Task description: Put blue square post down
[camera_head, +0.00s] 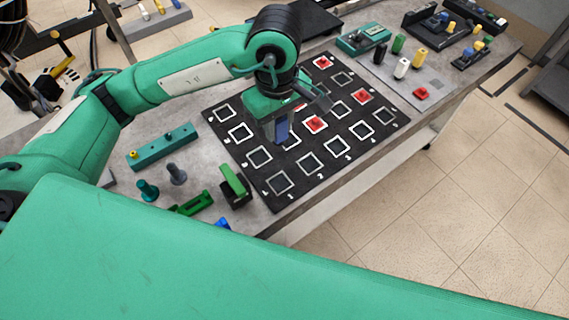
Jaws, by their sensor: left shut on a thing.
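My left gripper (283,112) is over the black mat (333,175) with white square outlines. It is shut on the blue square post (282,129), which hangs upright below the fingers. The post is over the mat's middle-left part, near an outlined square that it partly covers. I cannot tell whether its lower end touches the mat. Red pieces (316,124) sit in several of the outlined squares, one of them just right of the post. My right gripper is not in view.
A teal block with pegs (163,148), grey and teal posts (177,174) and green parts (233,181) lie left of the mat. Green, white and yellow cylinders (402,68) and a red block (421,93) stand to the right. Several outlined squares nearest the front are empty.

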